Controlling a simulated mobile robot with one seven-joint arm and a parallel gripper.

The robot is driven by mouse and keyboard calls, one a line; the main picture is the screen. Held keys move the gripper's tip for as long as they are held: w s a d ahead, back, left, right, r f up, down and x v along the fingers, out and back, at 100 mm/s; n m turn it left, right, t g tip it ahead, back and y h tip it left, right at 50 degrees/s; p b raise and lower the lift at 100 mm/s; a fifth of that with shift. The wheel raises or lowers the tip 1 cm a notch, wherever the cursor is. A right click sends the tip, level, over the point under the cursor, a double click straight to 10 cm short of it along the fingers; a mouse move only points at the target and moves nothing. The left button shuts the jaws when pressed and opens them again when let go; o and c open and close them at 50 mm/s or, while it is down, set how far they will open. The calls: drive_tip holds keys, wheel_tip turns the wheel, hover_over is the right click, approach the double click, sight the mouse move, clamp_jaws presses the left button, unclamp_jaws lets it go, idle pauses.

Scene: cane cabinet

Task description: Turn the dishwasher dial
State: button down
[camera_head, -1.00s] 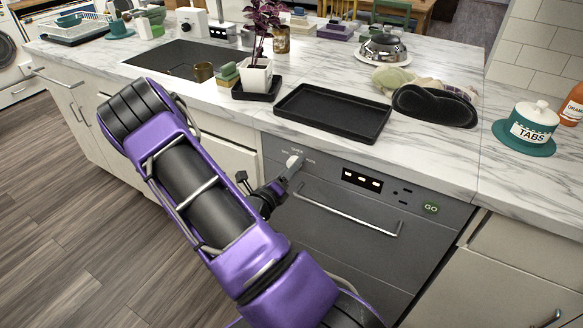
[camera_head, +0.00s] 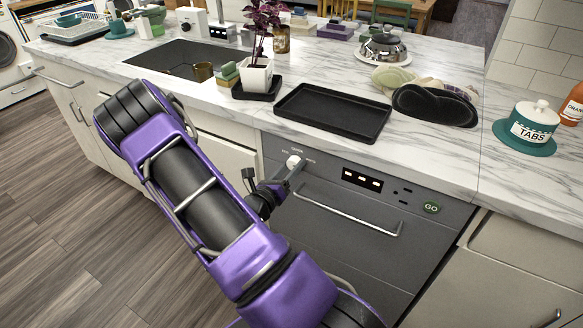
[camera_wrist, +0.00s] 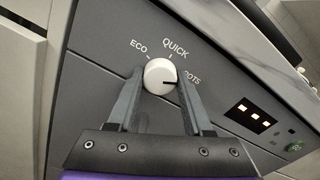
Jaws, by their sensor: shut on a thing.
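The dishwasher (camera_head: 330,250) has a dark grey front with a control panel along its top. Its white round dial (camera_head: 293,161) is at the panel's left end. In the wrist view, the dial (camera_wrist: 160,75) has a dark pointer mark on its right side, facing toward the label ending in "OTS". The labels ECO and QUICK are at upper left and above it. My gripper (camera_head: 290,172) is at the dial, and in the wrist view its two fingers (camera_wrist: 160,88) stand on either side of it, shut on it. The first part of the right label is hidden by a finger.
A lit display (camera_head: 362,180) and a green GO button (camera_head: 431,208) are right of the dial. The bar handle (camera_head: 345,213) juts out below. A black tray (camera_head: 333,112) lies on the marble counter above. A TABS jar (camera_head: 533,124) stands farther right.

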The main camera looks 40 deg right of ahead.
drive_tip(key=shift+m, duration=0.6)
drive_tip(key=shift+c, duration=1.5)
unclamp_jaws()
drive_tip(key=v, duration=1.7)
drive_tip(key=shift+a+p, duration=0.2)
drive_tip(key=shift+p, duration=0.15)
